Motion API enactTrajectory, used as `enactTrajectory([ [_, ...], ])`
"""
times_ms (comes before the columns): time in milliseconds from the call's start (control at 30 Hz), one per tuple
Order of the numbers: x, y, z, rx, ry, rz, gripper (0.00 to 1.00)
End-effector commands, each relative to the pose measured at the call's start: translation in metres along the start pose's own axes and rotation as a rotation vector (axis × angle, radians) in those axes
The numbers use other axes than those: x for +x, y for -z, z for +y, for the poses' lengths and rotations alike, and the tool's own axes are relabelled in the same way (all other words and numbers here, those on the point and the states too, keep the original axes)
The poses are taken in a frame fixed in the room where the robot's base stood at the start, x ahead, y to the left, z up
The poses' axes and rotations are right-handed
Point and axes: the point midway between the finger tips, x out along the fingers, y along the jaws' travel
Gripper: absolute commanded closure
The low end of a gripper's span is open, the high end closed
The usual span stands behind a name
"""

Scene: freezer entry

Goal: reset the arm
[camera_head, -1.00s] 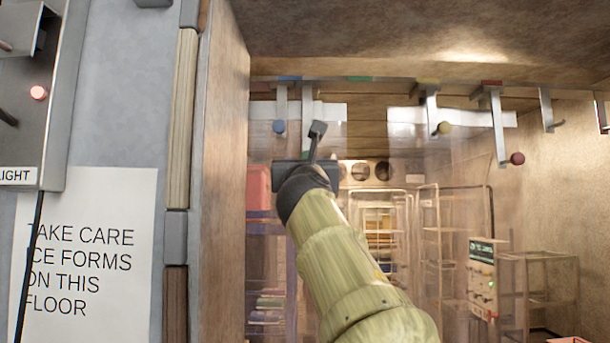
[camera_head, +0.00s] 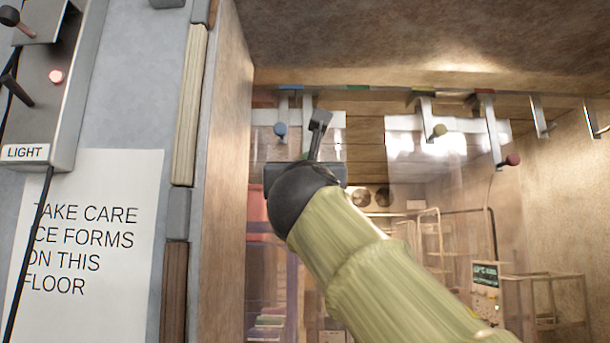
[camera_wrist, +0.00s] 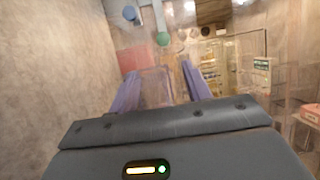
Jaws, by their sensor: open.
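My arm (camera_head: 390,265), pale green, reaches up from the lower right of the head view to a dark wrist. My gripper (camera_head: 319,125) is at its end, in front of the freezer opening and below the hook rail. It is open, with nothing seen between its jaws. One grey finger points up; the other is not clearly seen. In the wrist view the dark gripper body (camera_wrist: 170,128) fills the bottom. Two purple bars stand beyond it; I cannot tell whether they are fingers or rack posts.
A hook rail (camera_head: 380,90) with coloured knobs crosses the opening, near my gripper. A door-side wall carries a LIGHT box (camera_head: 45,110) and a floor-ice sign (camera_head: 85,240). Clear strips hang in the opening. Wire racks (camera_head: 545,300) stand inside at right.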

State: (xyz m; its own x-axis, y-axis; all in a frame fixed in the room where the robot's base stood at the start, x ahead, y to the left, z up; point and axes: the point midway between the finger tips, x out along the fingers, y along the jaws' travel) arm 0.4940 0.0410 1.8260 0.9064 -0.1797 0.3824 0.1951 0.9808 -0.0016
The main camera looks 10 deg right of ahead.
Motion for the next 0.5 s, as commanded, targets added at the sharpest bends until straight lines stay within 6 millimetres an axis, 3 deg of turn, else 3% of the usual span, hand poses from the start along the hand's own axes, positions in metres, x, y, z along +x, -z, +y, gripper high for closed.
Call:
enactTrajectory([
  [367,0.001,0.002,0.0,0.004,-0.001,0.004,0.51],
  [500,0.005,0.028,0.006,0.069,-0.011,0.059,0.51],
])
